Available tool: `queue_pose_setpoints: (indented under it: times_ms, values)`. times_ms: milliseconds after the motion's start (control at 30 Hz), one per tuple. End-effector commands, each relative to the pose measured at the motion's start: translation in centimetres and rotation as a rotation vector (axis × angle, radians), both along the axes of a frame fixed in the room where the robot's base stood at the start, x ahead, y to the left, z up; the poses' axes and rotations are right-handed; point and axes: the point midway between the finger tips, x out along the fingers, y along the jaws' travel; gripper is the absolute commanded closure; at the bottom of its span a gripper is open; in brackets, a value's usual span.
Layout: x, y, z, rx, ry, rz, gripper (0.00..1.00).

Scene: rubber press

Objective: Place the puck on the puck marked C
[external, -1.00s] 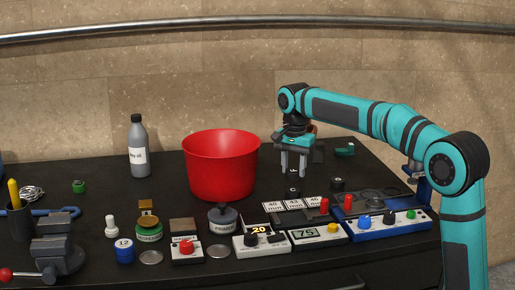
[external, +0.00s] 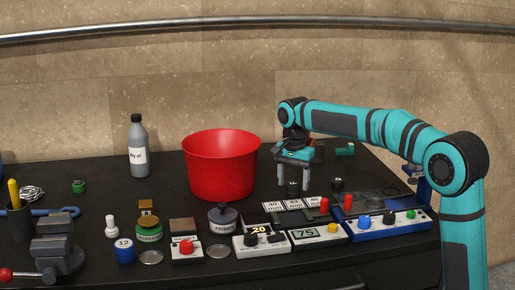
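My gripper (external: 293,188) points down at the right of the red bucket. Its two grey fingers are apart, one on each side of a small black puck (external: 292,187). A gap seems to show between the puck and each finger. A second small black puck (external: 338,185) stands to the right, apart from the gripper. I cannot read any letter on either puck, so I cannot tell which is marked C.
White cards (external: 294,205) with numbers lie in front of the pucks. A red bucket (external: 221,165) stands to the left. Control boxes with knobs, such as the one reading 75 (external: 318,236), line the front edge. A blue-based press (external: 385,222) is at the right.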

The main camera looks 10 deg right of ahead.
Motion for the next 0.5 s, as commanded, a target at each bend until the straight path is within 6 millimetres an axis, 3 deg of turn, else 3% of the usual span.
queue_pose_setpoints:
  times_ms: [267, 500]
  values:
    - [0.0, 0.0, 0.9, 0.000, 0.000, 0.000, 0.38]
    - [0.0, 0.0, 4.9, 0.001, -0.002, 0.000, 0.38]
